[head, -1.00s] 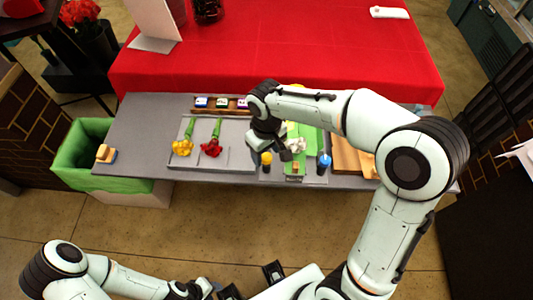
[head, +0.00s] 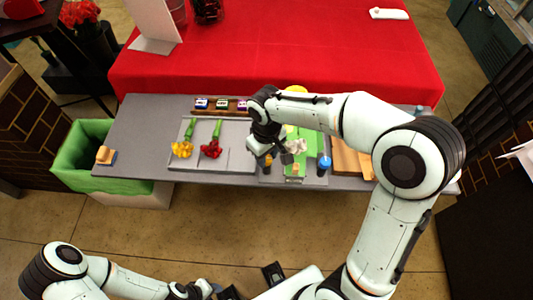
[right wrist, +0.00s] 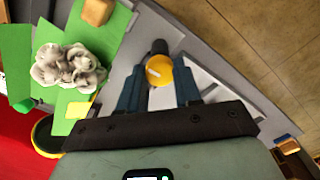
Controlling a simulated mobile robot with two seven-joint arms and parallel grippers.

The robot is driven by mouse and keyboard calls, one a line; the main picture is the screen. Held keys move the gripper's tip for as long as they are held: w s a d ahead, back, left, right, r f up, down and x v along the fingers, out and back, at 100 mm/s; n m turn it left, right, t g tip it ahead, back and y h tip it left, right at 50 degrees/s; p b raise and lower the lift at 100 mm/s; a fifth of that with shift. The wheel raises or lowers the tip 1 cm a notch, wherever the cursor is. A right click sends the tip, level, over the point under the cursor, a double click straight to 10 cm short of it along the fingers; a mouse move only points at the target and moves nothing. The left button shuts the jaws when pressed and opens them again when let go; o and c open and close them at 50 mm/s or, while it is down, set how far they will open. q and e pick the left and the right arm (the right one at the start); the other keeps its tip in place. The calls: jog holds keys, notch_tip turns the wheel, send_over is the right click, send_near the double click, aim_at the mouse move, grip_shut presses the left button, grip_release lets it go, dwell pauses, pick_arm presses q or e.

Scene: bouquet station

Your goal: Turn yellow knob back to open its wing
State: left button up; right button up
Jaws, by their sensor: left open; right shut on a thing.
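The yellow knob (right wrist: 159,70) shows in the right wrist view with a pale line on its top. My right gripper (right wrist: 160,78) is shut on it, with one dark finger on each side. In the head view my right gripper (head: 272,156) hides most of the knob at the front edge of the grey table. Green panels (head: 309,138) lie to the right of the knob, with a grey-white bloom (head: 297,146) on them. Which panel is the knob's wing I cannot tell. My left gripper (head: 250,283) is open and empty, away from the table at the bottom.
A blue knob (head: 324,160) stands right of the green panels. A tray (head: 236,158) with yellow flowers (head: 181,149) and red flowers (head: 210,149) lies to the left. A wooden board (head: 346,158) lies at the right. A green-lined bin (head: 85,158) stands at the table's left end.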

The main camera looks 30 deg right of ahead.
aim_at(267, 158)
jog(key=n, duration=0.4)
jog(key=shift+r+n+p, duration=0.1)
jog(key=shift+n+p, duration=0.2)
jog(key=shift+p, duration=0.1)
jog(key=n+p, duration=0.1)
jog(key=n, duration=0.3)
jog(key=n+p, duration=0.1)
jog(key=n, duration=0.4)
pick_arm(q)
jog(key=w+r, duration=0.2)
jog(key=r, duration=0.1)
jog(key=w+r+p, duration=0.1)
jog(key=r, duration=0.1)
jog(key=shift+w, duration=0.15)
pick_arm(e)
jog(key=n, duration=0.4)
jog(key=shift+n, duration=0.3)
jog(key=o, duration=1)
jog(key=shift+o, duration=0.2)
pick_arm(q)
jog(key=shift+w+r+t+p, duration=0.3)
jog(key=shift+w+r+p, duration=0.5)
jog(key=shift+w+r, duration=0.25)
pick_arm(e)
notch_tip(267, 158, up, 13)
jog(key=shift+r, duration=0.15)
